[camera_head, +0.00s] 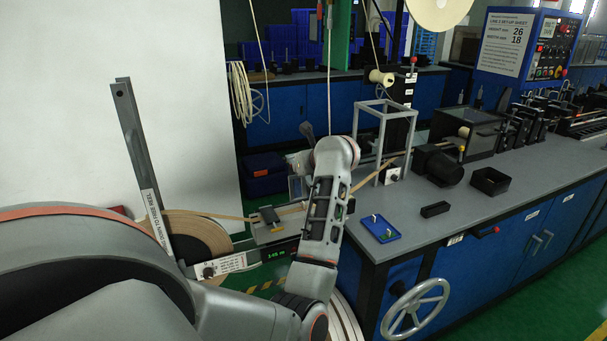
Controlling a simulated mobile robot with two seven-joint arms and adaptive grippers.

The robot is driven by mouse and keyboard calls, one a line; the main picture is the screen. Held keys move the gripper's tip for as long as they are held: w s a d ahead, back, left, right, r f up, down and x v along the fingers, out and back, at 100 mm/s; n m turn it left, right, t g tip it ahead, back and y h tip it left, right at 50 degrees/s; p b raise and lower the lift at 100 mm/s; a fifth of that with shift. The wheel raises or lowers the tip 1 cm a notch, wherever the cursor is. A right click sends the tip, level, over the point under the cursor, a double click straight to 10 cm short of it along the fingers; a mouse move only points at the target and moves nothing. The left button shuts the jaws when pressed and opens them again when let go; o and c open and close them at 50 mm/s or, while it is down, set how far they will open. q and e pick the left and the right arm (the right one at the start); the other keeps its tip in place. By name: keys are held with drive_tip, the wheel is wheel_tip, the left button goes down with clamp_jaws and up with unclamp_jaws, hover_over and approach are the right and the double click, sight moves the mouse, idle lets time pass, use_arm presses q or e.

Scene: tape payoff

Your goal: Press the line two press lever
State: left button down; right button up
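A long grey lever-like bar (136,140) stands at the left, tilted, with its top leaning left. It carries a white label partly reading "DOWN TO". Its lower end meets a small press-like unit with a green digital readout (276,254). My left arm comes in from the lower left and bends upward in front of the bench, to the right of the bar. My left gripper (300,158) is mostly hidden behind its own wrist, apart from the bar, and its fingers cannot be made out. My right gripper is not in view.
A tape reel (196,232) sits behind the bar's lower part. Tape runs right to the grey bench (400,225). A blue tray (379,230), black block (435,209), open frame (384,115) and handwheel (415,308) are right of my arm. A white wall stands behind the bar.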

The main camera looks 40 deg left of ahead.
use_arm(q)
drive_tip(key=shift+w+a, duration=0.15)
drive_tip(key=shift+a, duration=0.15)
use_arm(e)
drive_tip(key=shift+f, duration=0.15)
use_arm(q)
drive_tip(key=shift+r, duration=0.1)
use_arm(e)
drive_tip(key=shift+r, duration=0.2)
